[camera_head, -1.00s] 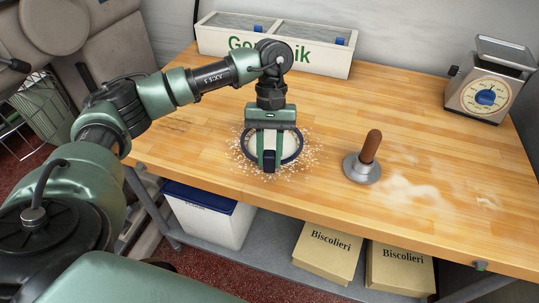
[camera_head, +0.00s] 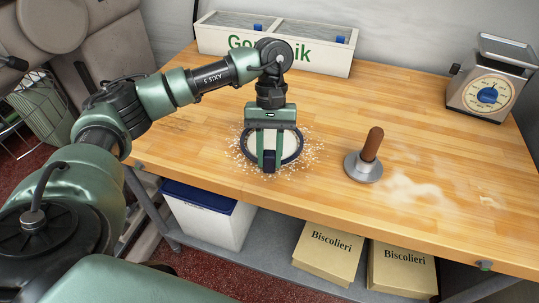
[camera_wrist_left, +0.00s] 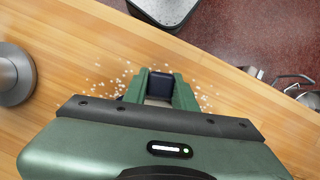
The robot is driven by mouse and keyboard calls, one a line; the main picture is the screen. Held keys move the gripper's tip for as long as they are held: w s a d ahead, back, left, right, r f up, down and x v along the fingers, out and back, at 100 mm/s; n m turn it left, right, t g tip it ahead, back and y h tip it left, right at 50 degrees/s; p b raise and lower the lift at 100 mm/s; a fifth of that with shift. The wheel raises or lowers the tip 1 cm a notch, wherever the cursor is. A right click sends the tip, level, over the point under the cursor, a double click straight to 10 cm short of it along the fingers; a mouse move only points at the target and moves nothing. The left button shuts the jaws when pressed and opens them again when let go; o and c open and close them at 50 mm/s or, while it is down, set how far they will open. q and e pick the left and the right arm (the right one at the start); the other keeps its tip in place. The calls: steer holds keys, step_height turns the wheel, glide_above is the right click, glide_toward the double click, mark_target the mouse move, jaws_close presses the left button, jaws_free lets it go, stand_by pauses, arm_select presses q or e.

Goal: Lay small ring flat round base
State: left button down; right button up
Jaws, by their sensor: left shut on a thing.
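A dark blue ring (camera_head: 299,153) shows at the middle left of the table in the head view, around a pale round base (camera_head: 288,142). The ring looks about level; I cannot tell whether it touches the tabletop. My left gripper (camera_head: 269,160) points down over its near side. Its green fingers are shut on a dark block of the ring, which shows between the fingertips in the left wrist view (camera_wrist_left: 160,84). The gripper hides part of the ring and base. My right gripper is not in view.
White flecks lie round the ring on the wooden table (camera_head: 400,225). A metal press with a wooden handle (camera_head: 371,146) stands to the right, with flour beyond it. A white planter box (camera_head: 225,40) and a scale (camera_head: 490,90) stand at the back. The table's front edge is close.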

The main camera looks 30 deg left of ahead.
arm_select(q)
steer(key=shift+f+b, duration=0.3)
steer(key=c, duration=1.1)
jaws_free()
steer(key=shift+r, duration=0.1)
steer(key=shift+o, duration=0.2)
steer(key=p+v, duration=0.3)
steer(key=v, duration=0.5)
